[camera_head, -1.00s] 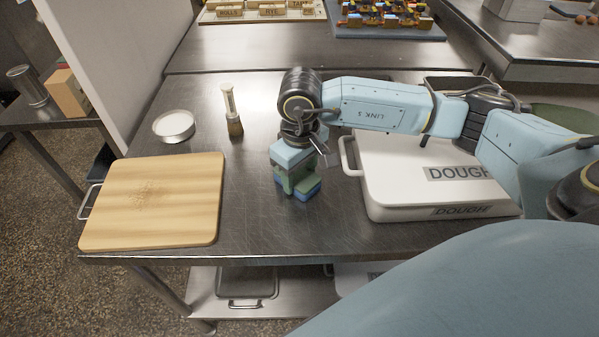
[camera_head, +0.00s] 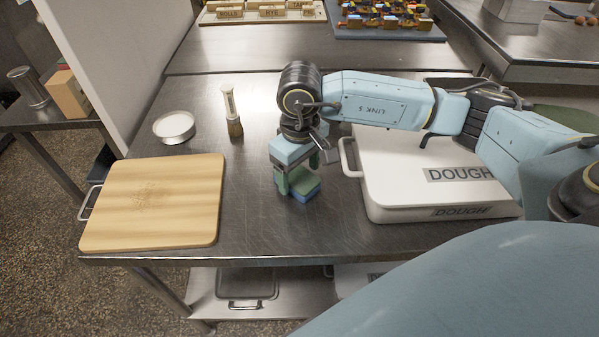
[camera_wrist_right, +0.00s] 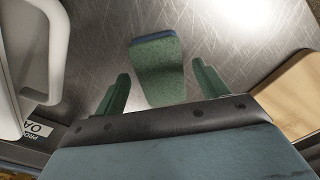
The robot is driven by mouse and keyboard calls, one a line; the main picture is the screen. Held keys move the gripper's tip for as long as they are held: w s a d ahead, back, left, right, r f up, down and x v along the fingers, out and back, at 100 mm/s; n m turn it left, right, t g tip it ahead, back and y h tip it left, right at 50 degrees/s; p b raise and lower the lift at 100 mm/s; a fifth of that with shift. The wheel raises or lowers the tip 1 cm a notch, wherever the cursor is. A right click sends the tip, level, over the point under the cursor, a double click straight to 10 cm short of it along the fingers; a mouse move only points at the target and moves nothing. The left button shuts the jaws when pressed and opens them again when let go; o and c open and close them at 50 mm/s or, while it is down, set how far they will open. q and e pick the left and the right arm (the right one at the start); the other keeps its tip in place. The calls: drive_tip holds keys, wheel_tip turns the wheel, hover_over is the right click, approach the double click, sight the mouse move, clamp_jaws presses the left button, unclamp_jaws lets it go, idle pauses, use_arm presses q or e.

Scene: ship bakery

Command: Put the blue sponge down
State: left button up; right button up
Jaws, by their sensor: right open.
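The blue sponge (camera_head: 304,190) has a green top and a blue lower layer and rests on the steel table, between the cutting board and the dough box. In the right wrist view the sponge (camera_wrist_right: 157,73) lies between two green fingertips with a gap on each side. My right gripper (camera_head: 297,181) is open around it, pointing down, and not touching it in the wrist view. The gripper body hides part of the sponge in the head view. My left gripper is in neither view.
A wooden board (camera_head: 160,200) lies at the table's left front. A white dough box (camera_head: 400,200) with a handle stands close right of the sponge. A brush (camera_head: 232,112) and a round tin (camera_head: 174,127) stand behind. Bare steel lies between board and sponge.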

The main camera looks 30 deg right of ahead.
sight(300, 177)
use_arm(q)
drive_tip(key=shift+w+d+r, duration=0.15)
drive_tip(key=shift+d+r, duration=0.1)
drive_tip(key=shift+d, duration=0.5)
use_arm(e)
wheel_tip(300, 177, up, 11)
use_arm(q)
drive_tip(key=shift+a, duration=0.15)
use_arm(e)
drive_tip(key=shift+f, duration=0.1)
